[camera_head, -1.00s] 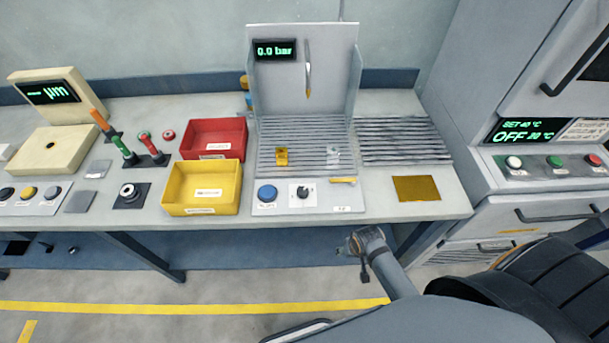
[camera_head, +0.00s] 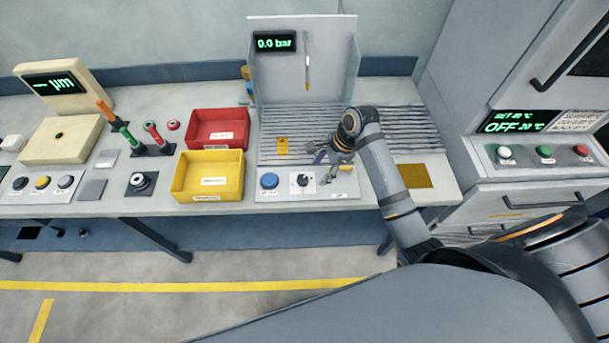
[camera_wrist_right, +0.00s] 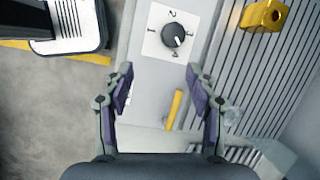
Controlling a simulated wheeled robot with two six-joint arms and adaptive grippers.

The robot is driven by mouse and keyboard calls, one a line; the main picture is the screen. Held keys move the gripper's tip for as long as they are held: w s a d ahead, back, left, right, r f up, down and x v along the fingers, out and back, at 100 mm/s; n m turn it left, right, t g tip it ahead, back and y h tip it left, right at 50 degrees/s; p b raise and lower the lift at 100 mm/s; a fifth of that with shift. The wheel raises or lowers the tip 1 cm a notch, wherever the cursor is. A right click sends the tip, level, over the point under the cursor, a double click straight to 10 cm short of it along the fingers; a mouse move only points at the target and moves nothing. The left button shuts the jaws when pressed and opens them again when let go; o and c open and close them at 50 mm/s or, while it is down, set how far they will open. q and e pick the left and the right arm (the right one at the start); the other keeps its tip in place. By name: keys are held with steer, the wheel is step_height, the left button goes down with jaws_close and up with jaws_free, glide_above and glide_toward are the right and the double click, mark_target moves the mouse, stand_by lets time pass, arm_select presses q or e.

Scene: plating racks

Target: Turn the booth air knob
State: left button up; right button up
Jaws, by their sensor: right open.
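The booth air knob is a round black dial (camera_wrist_right: 173,36) on a white plate with numbered marks, in the right wrist view. In the head view the knob (camera_head: 302,180) sits on the front panel of the booth (camera_head: 303,60), right of a blue button (camera_head: 269,181). The booth display (camera_head: 274,43) reads 0.0 bar. My right gripper (camera_wrist_right: 160,95) is open and empty, its purple-padded fingers apart, with the knob beyond the fingertips and not touched. In the head view the right gripper (camera_head: 325,165) hangs just right of the knob. My left gripper is out of view.
A yellow handle (camera_wrist_right: 174,108) lies between the fingers in the wrist view. A yellow bin (camera_head: 207,176) and a red bin (camera_head: 216,128) stand left of the booth. A yellow block (camera_wrist_right: 264,14) sits on the slatted floor. A cabinet (camera_head: 540,150) stands at right.

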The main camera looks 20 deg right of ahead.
mark_target(304, 178)
steer(key=w+a+f+m, duration=0.1)
steer(key=f, duration=0.1)
steer(key=w+a+f+m+p, duration=0.1)
steer(key=a+f, duration=0.1)
steer(key=f, duration=0.1)
steer(key=w+a+f+m, duration=0.1)
steer(key=f, duration=0.1)
steer(key=shift+w+a+f+y+p, duration=0.15)
steer(key=shift+f+y+p, duration=0.15)
steer(key=shift+y, duration=0.1)
steer(key=shift+r, duration=0.1)
steer(key=c, duration=1.1)
